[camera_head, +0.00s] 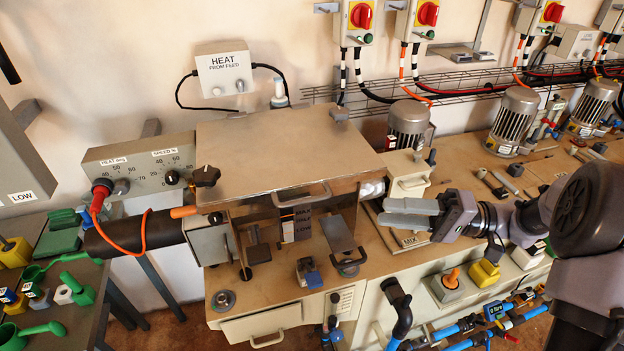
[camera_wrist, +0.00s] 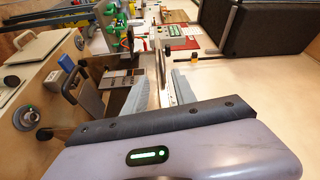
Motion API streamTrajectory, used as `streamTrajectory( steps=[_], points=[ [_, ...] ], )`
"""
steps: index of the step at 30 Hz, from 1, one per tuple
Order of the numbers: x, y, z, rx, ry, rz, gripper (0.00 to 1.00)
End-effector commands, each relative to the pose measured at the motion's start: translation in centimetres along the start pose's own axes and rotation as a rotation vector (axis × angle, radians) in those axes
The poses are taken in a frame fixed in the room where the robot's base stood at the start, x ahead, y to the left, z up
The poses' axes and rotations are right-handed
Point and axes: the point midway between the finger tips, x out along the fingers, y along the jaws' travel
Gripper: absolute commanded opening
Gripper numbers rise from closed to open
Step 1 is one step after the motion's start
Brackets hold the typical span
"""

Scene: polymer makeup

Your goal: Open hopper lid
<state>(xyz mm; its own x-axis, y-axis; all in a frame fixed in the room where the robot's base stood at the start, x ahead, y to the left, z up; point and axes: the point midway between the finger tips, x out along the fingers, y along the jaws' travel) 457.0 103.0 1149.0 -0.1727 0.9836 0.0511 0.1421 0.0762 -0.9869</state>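The hopper lid (camera_head: 285,150) is a broad, flat metal plate lying closed on top of the hopper.
A beige-topped box (camera_head: 408,168) and motor (camera_head: 409,122) stand right of the lid. A black lever plate (camera_head: 342,235) is below the handle. The HEAT box (camera_head: 224,70) hangs on the wall behind.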

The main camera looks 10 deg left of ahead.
Motion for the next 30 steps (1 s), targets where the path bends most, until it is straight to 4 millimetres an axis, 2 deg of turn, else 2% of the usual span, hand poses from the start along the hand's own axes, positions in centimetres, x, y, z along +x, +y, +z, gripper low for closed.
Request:
streamTrajectory(
  steps=[2, 5, 12, 19, 24, 30],
  points=[
    [0.1, 0.2, -0.5, -0.012, 0.016, -0.023, 0.32],
    [1.9, 0.2, -0.4, -0.017, 0.014, -0.024, 0.32],
    [8.8, 0.1, -0.4, -0.014, 0.011, -0.022, 0.32],
    [14.3, 0.0, -0.5, -0.014, 0.011, -0.021, 0.32],
    [16.5, -0.1, -0.5, -0.013, 0.013, -0.021, 0.32],
    [17.2, -0.2, -0.6, -0.012, 0.014, -0.02, 0.32]
  ],
)
